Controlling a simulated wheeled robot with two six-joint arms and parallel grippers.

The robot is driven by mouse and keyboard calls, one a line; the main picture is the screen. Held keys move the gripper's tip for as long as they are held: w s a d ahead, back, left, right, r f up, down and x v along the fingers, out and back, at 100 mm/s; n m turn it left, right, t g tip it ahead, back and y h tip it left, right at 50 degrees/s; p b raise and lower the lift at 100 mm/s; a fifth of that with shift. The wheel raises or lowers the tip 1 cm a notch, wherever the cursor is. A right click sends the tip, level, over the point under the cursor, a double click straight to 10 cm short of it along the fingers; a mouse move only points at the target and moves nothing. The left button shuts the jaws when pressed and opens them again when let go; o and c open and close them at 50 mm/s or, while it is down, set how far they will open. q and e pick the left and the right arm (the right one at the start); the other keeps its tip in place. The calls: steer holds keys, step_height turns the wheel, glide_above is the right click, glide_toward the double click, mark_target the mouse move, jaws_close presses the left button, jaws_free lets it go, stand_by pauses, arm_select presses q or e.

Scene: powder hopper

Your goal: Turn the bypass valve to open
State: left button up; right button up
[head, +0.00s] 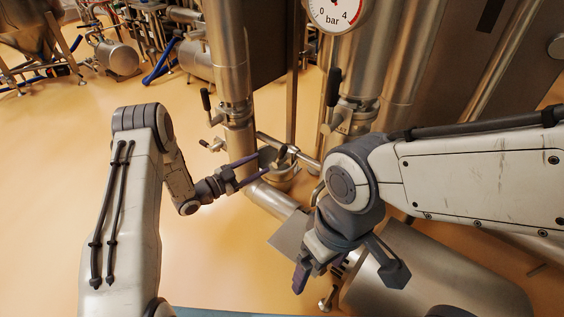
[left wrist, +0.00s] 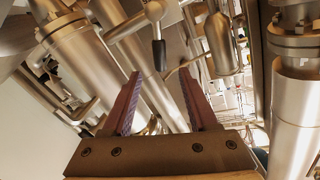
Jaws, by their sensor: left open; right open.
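A valve lever with a black grip (left wrist: 159,55) hangs from a steel hub (left wrist: 154,11) in the left wrist view, just beyond my fingertips. In the head view a small dark-handled valve (head: 283,152) sits on the cross pipe between two upright pipes; no label shows that it is the bypass valve. My left gripper (head: 263,164) is open, its purple fingers pointing at this valve. In the left wrist view its fingers (left wrist: 160,80) are apart, with nothing clearly held between them. My right gripper (head: 346,275) is open and empty, low in front of the pipework.
Two other black-handled levers (head: 206,100) (head: 334,86) stand on the upright pipes. A pressure gauge (head: 334,12) is above. A steel cylinder (head: 430,270) lies at lower right. Tanks and blue hoses (head: 160,65) are at the back left. The floor (head: 50,180) at left is clear.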

mark_target(279, 154)
arm_select(q)
steer(key=b+x, duration=0.2)
steer(key=x, duration=0.8)
steer(key=shift+d, duration=0.1)
jaws_close()
stand_by(1.2)
